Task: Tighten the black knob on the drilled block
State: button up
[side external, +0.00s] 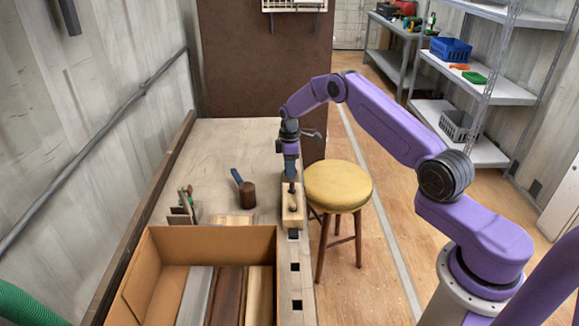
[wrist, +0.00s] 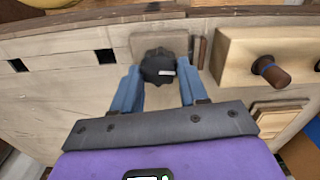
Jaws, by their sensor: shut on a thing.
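The black knob (wrist: 157,65) is round with a notched rim and a small pale mark. It sits over the pale wooden drilled block (wrist: 144,43), which lies on the bench top in the wrist view. My gripper (wrist: 158,76) has its blue fingers on both sides of the knob, shut on it. In the side view my gripper (side external: 290,172) points down at the bench's right edge. The knob and drilled block cannot be made out there. How far the knob is screwed in cannot be told.
A wooden block with a dark peg handle (wrist: 270,70) stands close to the right of the drilled block. The bench (side external: 225,150) has square holes, a mallet (side external: 247,192) and a cardboard box (side external: 150,278) holding planks. A yellow stool (side external: 338,184) stands beside it.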

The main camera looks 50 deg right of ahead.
jog(key=m, duration=1)
jog(key=shift+w+d+m, duration=0.1)
jog(key=shift+d+m, duration=0.05)
jog(key=shift+m, duration=0.25)
jog(key=m, duration=0.5)
jog(key=shift+d, duration=0.1)
jog(key=m, duration=0.5)
jog(key=shift+m, duration=0.4)
jog(key=o, duration=1.1)
jog(key=shift+c, duration=0.2)
jog(key=shift+r, duration=0.15)
